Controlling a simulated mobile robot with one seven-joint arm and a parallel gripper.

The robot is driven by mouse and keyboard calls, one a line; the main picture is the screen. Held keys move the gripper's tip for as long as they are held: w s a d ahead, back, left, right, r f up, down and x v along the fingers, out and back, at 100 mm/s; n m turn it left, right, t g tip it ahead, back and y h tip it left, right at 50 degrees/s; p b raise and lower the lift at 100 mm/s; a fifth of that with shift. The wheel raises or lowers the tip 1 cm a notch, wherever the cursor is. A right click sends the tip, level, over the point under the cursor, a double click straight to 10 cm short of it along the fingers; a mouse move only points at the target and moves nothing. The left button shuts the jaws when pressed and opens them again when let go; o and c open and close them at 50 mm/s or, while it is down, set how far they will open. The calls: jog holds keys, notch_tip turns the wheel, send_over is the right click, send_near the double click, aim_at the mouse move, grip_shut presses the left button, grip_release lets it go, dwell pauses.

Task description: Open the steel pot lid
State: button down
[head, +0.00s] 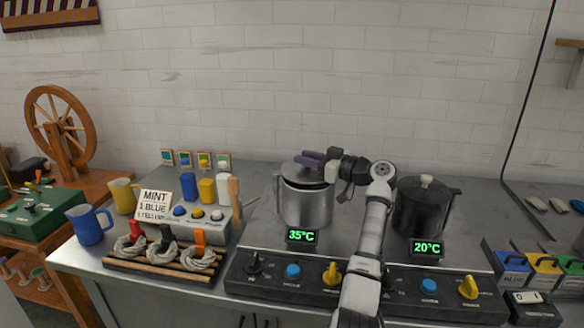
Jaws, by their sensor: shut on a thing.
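The steel pot (303,205) stands on the counter at the centre, behind a green 35°C display. Its grey lid (299,173) is on top, over the rim. Whether the lid sits flush or slightly raised is hard to tell. My gripper (314,160) reaches in from the right, level with the lid top, and is shut on the lid's handle. The fingers hide most of the handle.
A dark lidded pot (424,207) stands to the right behind a 20°C display. A control panel (390,284) with knobs runs along the front. A wooden rack with wool skeins (165,255) and a MINT sign (155,204) are left. Counter behind the pots is clear.

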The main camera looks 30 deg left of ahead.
jog(key=shift+a+f, duration=0.1)
jog(key=shift+a, duration=0.05)
jog(key=c, duration=1.2)
grip_release()
notch_tip(320, 180, up, 20)
jog(key=shift+r+b, duration=0.1)
jog(key=shift+b, duration=0.65)
